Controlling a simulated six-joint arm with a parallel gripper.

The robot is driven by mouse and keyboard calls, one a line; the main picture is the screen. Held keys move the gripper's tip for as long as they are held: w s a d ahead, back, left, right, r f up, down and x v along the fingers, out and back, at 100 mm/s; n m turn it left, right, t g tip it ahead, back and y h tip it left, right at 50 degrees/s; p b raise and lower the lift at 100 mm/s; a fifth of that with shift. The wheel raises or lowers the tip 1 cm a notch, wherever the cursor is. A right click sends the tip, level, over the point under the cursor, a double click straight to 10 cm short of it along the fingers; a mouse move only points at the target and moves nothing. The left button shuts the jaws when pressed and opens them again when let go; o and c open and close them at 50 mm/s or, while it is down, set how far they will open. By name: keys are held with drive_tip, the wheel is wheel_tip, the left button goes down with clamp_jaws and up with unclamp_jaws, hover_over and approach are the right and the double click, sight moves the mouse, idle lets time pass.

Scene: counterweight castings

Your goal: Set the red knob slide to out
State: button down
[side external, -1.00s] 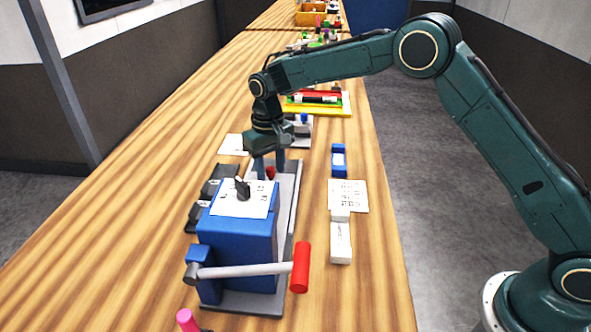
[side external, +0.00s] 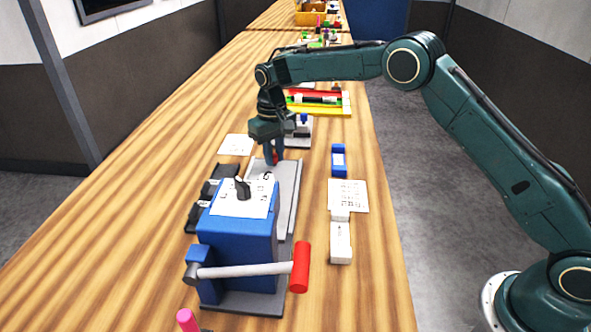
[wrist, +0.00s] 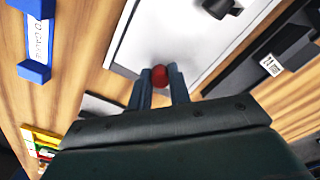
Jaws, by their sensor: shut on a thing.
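The red knob (wrist: 160,76) shows between my two fingertips in the wrist view. It is only a small red spot in the side view (side external: 275,157). My gripper (side external: 273,155) is shut on it, pointing down over the far end of the grey plate (side external: 285,195) behind the blue box. The plate also shows pale in the wrist view (wrist: 130,45). My fingers hide part of the knob. I cannot read any position mark beside the slide.
The blue box (side external: 235,240) with a black dial knob and a red-handled lever (side external: 300,267) stands at the near end. Black blocks (side external: 212,185) line its left. A blue block (side external: 339,160), a paper sheet (side external: 348,195) and a white block (side external: 340,240) lie to the right.

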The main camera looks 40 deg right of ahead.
drive_tip(key=shift+w+d, duration=0.85)
drive_tip(key=shift+d, duration=0.1)
drive_tip(key=c, duration=1.3)
unclamp_jaws()
drive_tip(key=shift+r, duration=0.1)
wheel_tip(320, 180, up, 14)
drive_tip(key=shift+f, duration=0.2)
